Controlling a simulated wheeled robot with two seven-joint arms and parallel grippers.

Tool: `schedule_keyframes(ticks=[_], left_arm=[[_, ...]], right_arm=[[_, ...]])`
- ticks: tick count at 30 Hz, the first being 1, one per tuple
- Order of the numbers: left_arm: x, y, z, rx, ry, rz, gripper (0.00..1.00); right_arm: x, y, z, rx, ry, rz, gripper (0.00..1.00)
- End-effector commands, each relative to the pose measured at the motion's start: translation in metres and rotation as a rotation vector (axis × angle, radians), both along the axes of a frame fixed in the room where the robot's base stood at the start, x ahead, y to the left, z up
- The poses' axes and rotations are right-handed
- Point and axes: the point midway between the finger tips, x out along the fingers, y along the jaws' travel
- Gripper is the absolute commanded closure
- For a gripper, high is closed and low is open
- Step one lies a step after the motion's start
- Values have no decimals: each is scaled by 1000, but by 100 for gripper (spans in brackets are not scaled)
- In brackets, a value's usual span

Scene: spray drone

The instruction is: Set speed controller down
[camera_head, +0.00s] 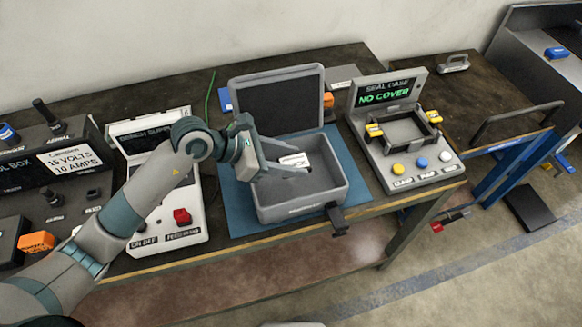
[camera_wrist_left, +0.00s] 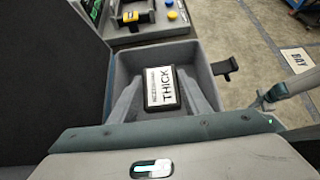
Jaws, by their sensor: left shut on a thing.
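A dark block with a white label, which I take to be the speed controller (camera_head: 294,160), is inside the open grey case (camera_head: 305,212). In the left wrist view the block (camera_wrist_left: 161,89) shows the word "THICK" on its label. My left gripper (camera_head: 290,165) reaches into the case from the left, its fingers on two sides of the block, shut on it. In the left wrist view the block looks level within the case walls (camera_wrist_left: 207,75). I cannot tell whether it touches the case floor. A grey part, probably my right gripper (camera_wrist_left: 264,100), shows small at the right.
The case's lid (camera_head: 278,104) stands open behind on a blue mat (camera_head: 237,199). A "SEAL CASE" station (camera_head: 394,172) reading "NO COVER" stands to the right. A white bench supply (camera_head: 188,232) is at the left. A black latch (camera_head: 338,218) sticks out in front.

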Motion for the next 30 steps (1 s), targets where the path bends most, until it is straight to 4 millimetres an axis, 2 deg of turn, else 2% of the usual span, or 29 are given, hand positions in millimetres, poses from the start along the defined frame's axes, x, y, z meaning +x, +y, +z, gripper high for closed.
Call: schedule_keyframes(ticks=[8, 18, 30], left_arm=[[0, 0, -3, 1, 2, 0, 80], [0, 0, -37, 0, 2, 1, 80], [0, 0, -43, -1, -1, 1, 80]], right_arm=[[0, 1, 3, 1, 0, 0, 100], [0, 1, 17, 1, 0, 0, 100], [0, 1, 13, 1, 0, -1, 100]])
